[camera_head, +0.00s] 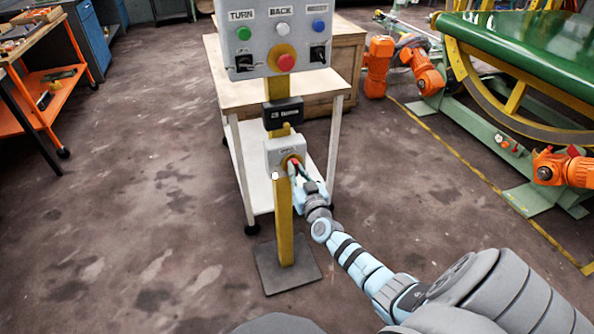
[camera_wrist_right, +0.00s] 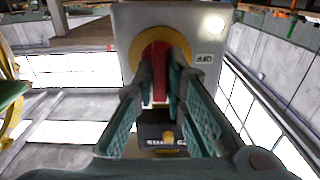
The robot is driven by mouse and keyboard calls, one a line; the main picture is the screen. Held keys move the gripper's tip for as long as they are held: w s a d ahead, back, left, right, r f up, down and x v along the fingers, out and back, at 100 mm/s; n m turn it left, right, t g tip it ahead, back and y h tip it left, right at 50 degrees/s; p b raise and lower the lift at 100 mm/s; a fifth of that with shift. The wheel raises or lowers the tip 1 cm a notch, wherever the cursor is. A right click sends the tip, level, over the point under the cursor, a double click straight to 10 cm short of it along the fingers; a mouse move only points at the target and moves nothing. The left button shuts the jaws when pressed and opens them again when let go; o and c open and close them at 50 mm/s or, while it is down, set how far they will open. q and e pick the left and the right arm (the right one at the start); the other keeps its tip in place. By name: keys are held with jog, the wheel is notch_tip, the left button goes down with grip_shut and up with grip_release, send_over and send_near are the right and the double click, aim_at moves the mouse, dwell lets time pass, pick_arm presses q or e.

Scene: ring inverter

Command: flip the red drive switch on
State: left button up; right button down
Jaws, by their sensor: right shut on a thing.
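The red drive switch (camera_head: 295,161) sits on a yellow round plate on a small grey box (camera_head: 275,158), mounted on a yellow post. My right gripper (camera_head: 294,169) reaches it from the lower right. In the right wrist view, the red switch handle (camera_wrist_right: 159,72) stands between the two green fingers of my right gripper (camera_wrist_right: 159,82), which are shut on it. A yellow disc (camera_wrist_right: 136,58) surrounds the handle. A pale round lamp (camera_wrist_right: 213,24) and a small label (camera_wrist_right: 205,58) are on the same box. My left gripper is in neither view.
A larger control panel (camera_head: 262,42) with coloured buttons and a red knob tops the post, above a black box (camera_head: 283,113). A white table (camera_head: 236,95) stands close behind. Orange machines (camera_head: 378,65) are at right.

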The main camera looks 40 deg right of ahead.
jog(key=c, duration=1.7)
grip_release()
jog(key=shift+o, duration=0.3)
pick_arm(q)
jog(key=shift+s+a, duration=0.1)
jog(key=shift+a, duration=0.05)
pick_arm(e)
jog(key=v, duration=1.2)
